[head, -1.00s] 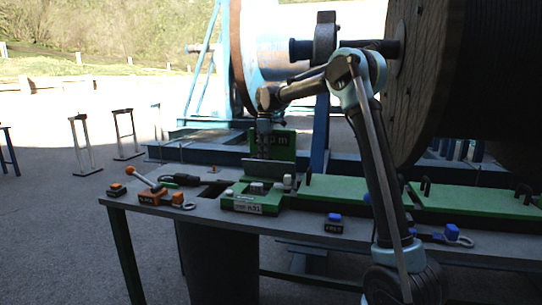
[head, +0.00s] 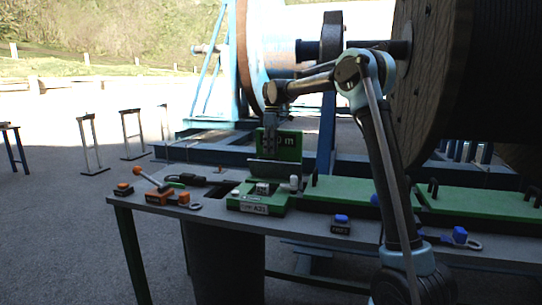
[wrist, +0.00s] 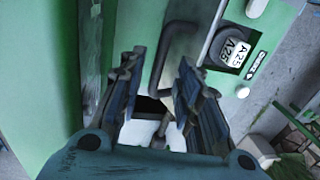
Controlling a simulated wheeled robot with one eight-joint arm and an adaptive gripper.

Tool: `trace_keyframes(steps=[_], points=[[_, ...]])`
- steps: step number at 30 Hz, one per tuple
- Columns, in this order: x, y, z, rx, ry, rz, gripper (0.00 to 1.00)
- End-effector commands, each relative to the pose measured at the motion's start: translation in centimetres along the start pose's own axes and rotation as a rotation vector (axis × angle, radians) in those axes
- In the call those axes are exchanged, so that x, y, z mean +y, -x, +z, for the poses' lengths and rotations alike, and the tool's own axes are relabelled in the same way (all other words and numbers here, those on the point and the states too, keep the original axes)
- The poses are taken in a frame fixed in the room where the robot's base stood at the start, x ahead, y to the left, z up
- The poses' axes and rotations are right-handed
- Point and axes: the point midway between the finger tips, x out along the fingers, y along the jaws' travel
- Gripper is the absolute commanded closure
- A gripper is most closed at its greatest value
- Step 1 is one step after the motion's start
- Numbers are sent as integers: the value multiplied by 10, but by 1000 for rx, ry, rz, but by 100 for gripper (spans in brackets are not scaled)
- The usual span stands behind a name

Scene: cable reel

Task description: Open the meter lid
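The green meter (head: 257,203) stands on the table, with a white A25 label on its front and an upright green panel with a display (head: 287,148) behind it. A grey plate (head: 280,169) lies across in front of that panel. In the wrist view a dark bar handle (wrist: 173,48) stands on the green surface, beside a round dark part with an A25 label (wrist: 234,50). My gripper (head: 269,150) is above the meter, in front of the panel. In the wrist view my gripper (wrist: 155,75) is open, fingers apart near the handle's lower end. I cannot tell whether they touch it.
Left on the table (head: 135,201) are an orange-handled tool (head: 158,192), a dark hand tool (head: 186,181) and an orange shackle (head: 186,200). A blue-topped block (head: 341,224) is right of the meter. Long green covers (head: 350,191) lie along the back, with large reels beyond.

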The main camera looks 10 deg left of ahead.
Motion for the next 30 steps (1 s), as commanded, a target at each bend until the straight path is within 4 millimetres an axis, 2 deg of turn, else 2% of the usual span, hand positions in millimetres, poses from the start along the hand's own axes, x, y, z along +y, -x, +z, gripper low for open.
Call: trace_keyframes(steps=[9, 15, 21, 30], points=[[1, 58, 0, 0, 0, -1, 69], [1, 81, 0, 0, 0, -1, 69], [1, 91, 0, 0, 0, -1, 69], [1, 92, 1, 0, -1, -1, 69]])
